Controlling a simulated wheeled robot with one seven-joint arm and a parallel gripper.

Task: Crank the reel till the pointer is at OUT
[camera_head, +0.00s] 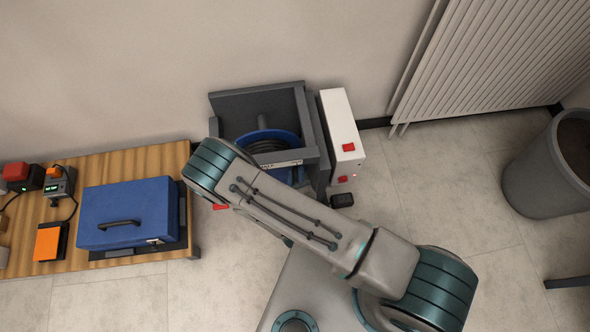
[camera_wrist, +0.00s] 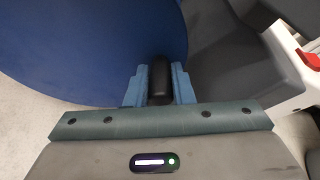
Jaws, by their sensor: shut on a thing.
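The reel (camera_head: 262,137) has a blue drum with dark cable wound on it and sits in a dark grey frame (camera_head: 255,101) against the wall. A white label strip (camera_head: 287,164) lies across its front; its lettering and pointer are too small to read. In the wrist view the reel's blue round face (camera_wrist: 90,45) fills the upper left. My gripper (camera_wrist: 159,84) is shut on the black crank handle (camera_wrist: 160,75), one finger on each side of it. In the head view my arm hides the gripper and the handle.
A white box (camera_head: 338,118) with red parts stands right of the reel. A wooden bench (camera_head: 110,164) at left bears a blue case (camera_head: 128,207) and small devices. A grey bin (camera_head: 540,175) and a radiator (camera_head: 490,60) are at right. Floor between is mostly clear.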

